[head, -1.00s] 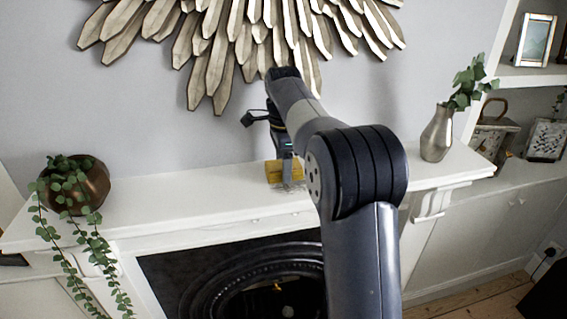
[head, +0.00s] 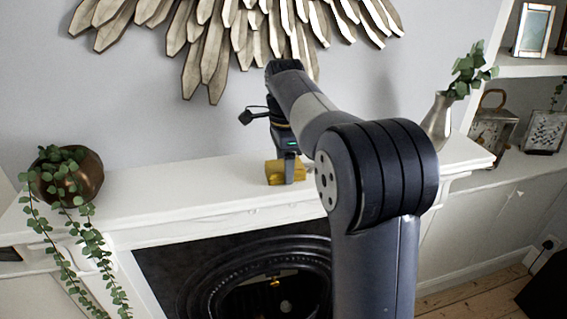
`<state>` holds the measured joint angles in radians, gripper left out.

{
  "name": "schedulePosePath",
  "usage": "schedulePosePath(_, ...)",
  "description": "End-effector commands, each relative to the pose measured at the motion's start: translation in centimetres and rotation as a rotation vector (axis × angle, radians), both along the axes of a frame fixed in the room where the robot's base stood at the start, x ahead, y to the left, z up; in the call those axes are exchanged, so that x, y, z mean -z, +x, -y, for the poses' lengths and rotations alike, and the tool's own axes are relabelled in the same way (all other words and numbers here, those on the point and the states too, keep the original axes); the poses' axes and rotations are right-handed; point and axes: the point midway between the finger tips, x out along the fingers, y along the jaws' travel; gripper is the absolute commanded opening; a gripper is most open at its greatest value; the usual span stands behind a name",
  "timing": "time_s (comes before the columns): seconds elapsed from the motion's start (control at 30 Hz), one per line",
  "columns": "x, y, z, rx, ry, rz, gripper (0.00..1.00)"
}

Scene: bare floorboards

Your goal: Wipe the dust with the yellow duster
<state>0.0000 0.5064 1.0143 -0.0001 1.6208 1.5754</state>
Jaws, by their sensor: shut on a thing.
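The yellow duster (head: 273,173) is on the white mantelpiece shelf (head: 185,186), near the middle of its length. My gripper (head: 287,170) points down and is shut on the duster, with yellow showing on both sides of the fingers. The duster appears to touch the shelf top. I cannot make out any dust on the visible part of the shelf. My arm hides part of the shelf to the right of the gripper.
A bronze pot (head: 84,178) with a trailing plant stands at the left end of the shelf. A silver vase (head: 437,122) with leaves stands at the right, partly behind my arm. A metal sunburst decoration (head: 205,62) hangs above. The shelf between pot and duster is clear.

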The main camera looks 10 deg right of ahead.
Motion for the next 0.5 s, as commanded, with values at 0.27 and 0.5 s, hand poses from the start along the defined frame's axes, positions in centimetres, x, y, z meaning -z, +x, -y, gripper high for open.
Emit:
schedulePosePath(0.27, 0.4, -2.5, 0.0, 0.000, 0.000, 0.000, 0.39)
schedulePosePath(0.5, 0.3, -3.3, 0.1, 0.000, 0.000, -0.002, 0.39)
